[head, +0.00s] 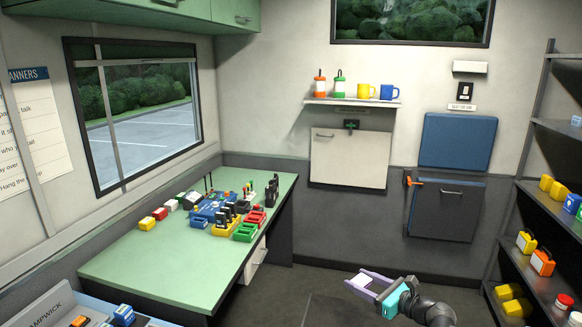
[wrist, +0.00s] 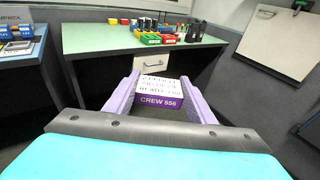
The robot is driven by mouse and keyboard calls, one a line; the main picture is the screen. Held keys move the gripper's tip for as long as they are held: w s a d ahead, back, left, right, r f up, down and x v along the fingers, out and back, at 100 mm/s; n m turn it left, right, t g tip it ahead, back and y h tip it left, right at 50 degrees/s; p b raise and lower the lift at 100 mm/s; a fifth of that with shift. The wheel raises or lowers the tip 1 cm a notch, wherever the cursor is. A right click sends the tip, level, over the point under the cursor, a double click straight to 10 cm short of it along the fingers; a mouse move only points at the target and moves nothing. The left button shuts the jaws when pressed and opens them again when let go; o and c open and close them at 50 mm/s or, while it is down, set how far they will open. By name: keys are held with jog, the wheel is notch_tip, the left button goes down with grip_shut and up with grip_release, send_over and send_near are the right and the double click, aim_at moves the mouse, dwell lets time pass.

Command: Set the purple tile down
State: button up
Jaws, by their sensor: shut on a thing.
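The purple tile (wrist: 158,101) has a white printed top and a purple front edge that reads "CREW 556". It sits between the two lilac fingers of my gripper (wrist: 160,92), which are shut on it. In the head view my gripper (head: 372,285) is at the lower middle, held over the floor in front of the green table (head: 150,262). The tile shows there only as a small pale patch between the fingers. In the wrist view the green table (wrist: 90,38) lies beyond the tile, apart from it.
Several coloured blocks, trays and radios, such as the green tray (head: 245,232), crowd the table's back and right side. The table's front left is bare. A shelf rack (head: 548,205) stands at the right. A blue desk (head: 150,322) is at the lower left.

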jog(key=s+a+n+g+y, duration=0.3)
jog(key=s+a, duration=0.1)
jog(key=shift+s+r, duration=0.25)
jog(key=shift+s, duration=0.1)
jog(key=shift+a, duration=0.15)
